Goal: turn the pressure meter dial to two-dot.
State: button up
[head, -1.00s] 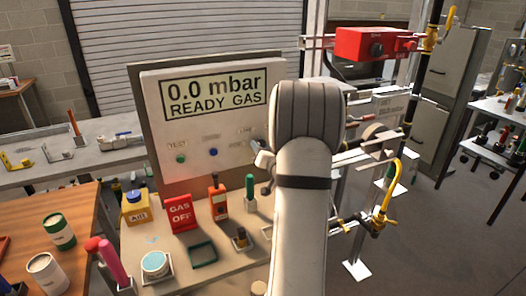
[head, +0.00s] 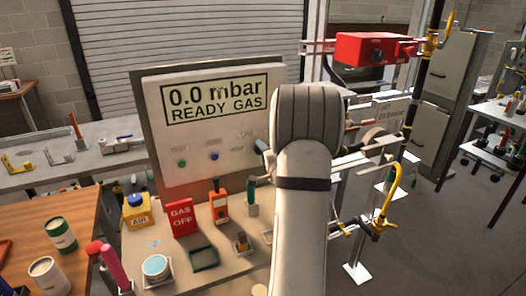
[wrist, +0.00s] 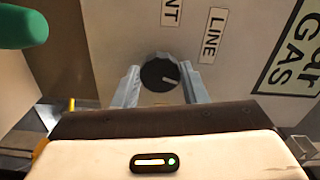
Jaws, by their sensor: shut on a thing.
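The dial (wrist: 158,74) is a round black knob with a white pointer line. It sits on the pale panel of the pressure meter (head: 215,140), whose screen reads "0.0 mbar READY GAS". In the wrist view the pointer leans to the lower right. The labels "LINE" (wrist: 212,35) and one ending in "NT" (wrist: 171,12) lie above the dial. My gripper (wrist: 160,72) is shut on the dial, with one grey finger at each side. No dot marks can be made out. In the head view my arm hides most of the gripper and the dial.
A green-handled tool (head: 251,190), an orange device (head: 220,203), a red "GAS OFF" sign (head: 181,216) and a yellow bottle (head: 137,210) stand on the bench below the panel. A red box (head: 375,49) and brass pipework (head: 388,195) are to the right of my arm.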

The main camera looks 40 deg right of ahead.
jog(key=shift+m+p, duration=1.65)
jog(key=shift+m, duration=3.45)
jog(key=o, duration=1)
jog(key=shift+s, duration=0.1)
jog(key=b+v, duration=0.1)
jog(key=v, duration=0.6)
jog(key=shift+s+b, duration=0.35)
